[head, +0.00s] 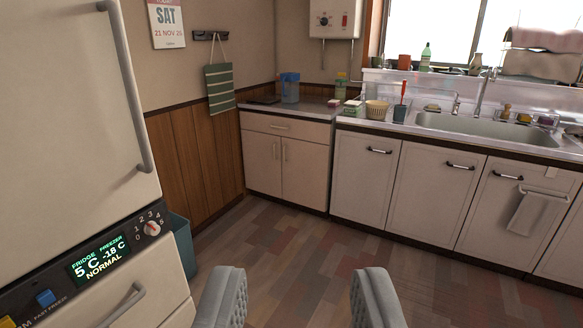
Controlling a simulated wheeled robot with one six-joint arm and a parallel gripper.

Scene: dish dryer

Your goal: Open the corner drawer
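The corner cabinet stands at the back, left of the sink counter. Its pale drawer (287,128) sits under the countertop and looks shut, with a small horizontal handle (279,127) near the middle. Two shut doors (283,171) with vertical handles are below it. My gripper (295,285) shows at the bottom of the view, its two grey padded fingers wide apart with only floor between them. It is empty and well short of the drawer.
A fridge (75,120) with long handles and a lit display stands close on the left, with a teal bin (182,245) behind it. Sink cabinets (430,195) run along the right; a towel (537,214) hangs there. The tiled floor (300,240) between is clear.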

